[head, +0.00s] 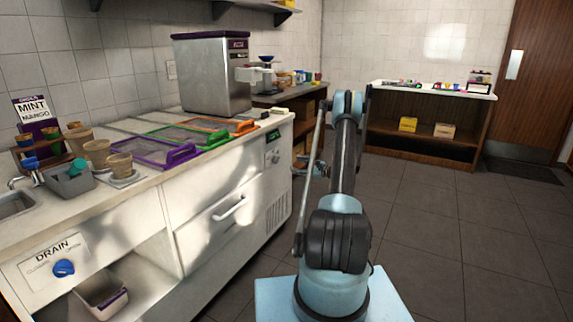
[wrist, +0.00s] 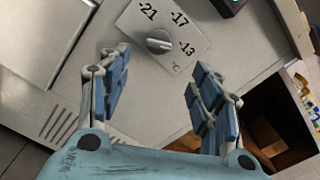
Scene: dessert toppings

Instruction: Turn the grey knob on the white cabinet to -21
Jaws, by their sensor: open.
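The grey knob (wrist: 159,41) sits on a pale label plate (wrist: 187,52) on the white cabinet in the wrist view. The plate is marked -21, -17 and -13, with -21 at upper left and -13 at right. The knob's ridge lies roughly across the picture; I cannot tell exactly which number it points to. My gripper (wrist: 160,66) is open and empty. Its two blue fingers stand apart below the knob in the picture, on either side of it and not visibly touching it. In the head view the white cabinet (head: 212,222) is left of my arm.
A dark display (wrist: 226,4) is at the wrist view's top edge, and a vent (wrist: 58,121) is at left. In the head view, lidded topping bins (head: 165,147) and a blue drain knob (head: 64,268) are on the counter unit. Floor at right (head: 460,220) is clear.

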